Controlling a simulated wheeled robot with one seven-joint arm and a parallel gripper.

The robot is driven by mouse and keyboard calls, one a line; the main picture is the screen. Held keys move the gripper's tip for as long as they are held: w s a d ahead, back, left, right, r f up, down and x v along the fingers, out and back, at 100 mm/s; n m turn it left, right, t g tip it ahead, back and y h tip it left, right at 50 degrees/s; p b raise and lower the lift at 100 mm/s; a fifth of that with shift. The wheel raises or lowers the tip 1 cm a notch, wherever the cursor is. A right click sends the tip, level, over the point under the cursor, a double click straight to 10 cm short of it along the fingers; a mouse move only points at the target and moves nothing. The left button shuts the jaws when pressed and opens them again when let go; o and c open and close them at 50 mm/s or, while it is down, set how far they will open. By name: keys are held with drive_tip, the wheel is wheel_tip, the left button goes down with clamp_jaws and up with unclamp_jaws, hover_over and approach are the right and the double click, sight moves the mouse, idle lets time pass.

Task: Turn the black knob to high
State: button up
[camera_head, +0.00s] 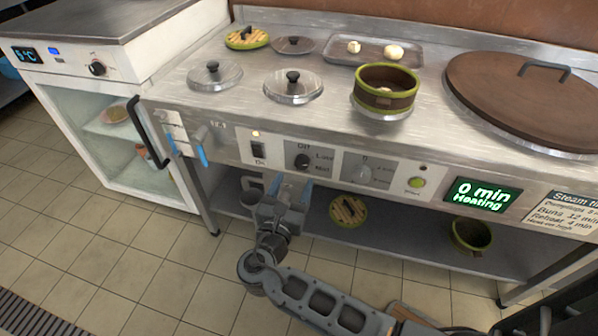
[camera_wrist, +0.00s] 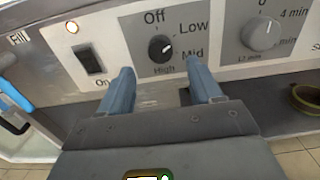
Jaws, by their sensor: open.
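The black knob (camera_head: 302,161) sits on a white panel on the counter's front. In the wrist view the black knob (camera_wrist: 160,48) is ringed by the labels Off, Low, Mid and High. Its small white mark seems to point right, roughly between Low and Mid. My gripper (camera_head: 283,187) is in front of and a little below the panel in the head view. In the wrist view my gripper (camera_wrist: 162,78) has its two blue fingers spread and empty, with the knob beyond and between them, apart from both.
A grey timer knob (camera_wrist: 262,33) is right of the black knob, and a black switch (camera_wrist: 90,62) is left. A blue-handled tap (camera_head: 201,150) juts out further left. A lower shelf (camera_head: 385,234) holds a round green-rimmed piece (camera_head: 348,210) and a pot (camera_head: 470,236).

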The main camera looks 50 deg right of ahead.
sight(301, 167)
drive_tip(key=shift+x, duration=2.7)
drive_tip(key=shift+c, duration=0.4)
drive_tip(key=c, duration=1)
drive_tip(key=shift+o, duration=0.2)
